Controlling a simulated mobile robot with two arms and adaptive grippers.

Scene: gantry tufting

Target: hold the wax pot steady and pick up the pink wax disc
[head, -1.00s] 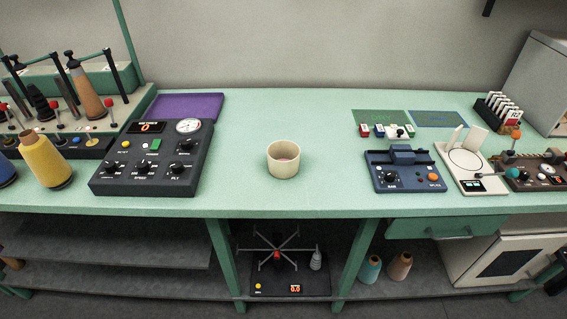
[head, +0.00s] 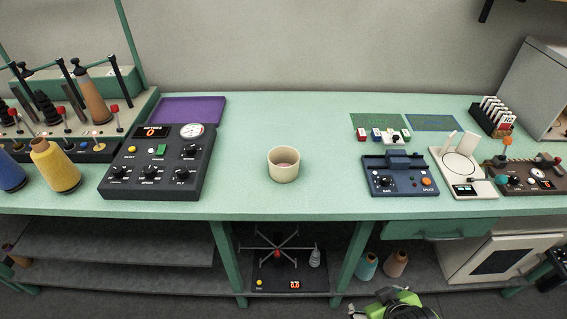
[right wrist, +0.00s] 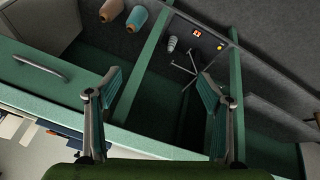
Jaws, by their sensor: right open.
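The wax pot (head: 284,172) is a cream, round, open-topped cup standing upright on the green bench, near its middle. The pink wax disc (head: 284,163) shows as a small pink patch inside the pot, mostly hidden by its wall. My right gripper (right wrist: 158,108) is open and empty in the right wrist view, in front of the bench's lower shelves. In the head view only part of my right arm shows at the bottom right, below the benchtop and well away from the pot. My left gripper is not in view.
The benchtop (head: 320,130) is clear around the pot. A dark control box (head: 155,160) stands to its left and a blue splice device (head: 400,177) to its right. A drawer handle (right wrist: 40,66) and yarn cones (right wrist: 137,18) show near my right gripper.

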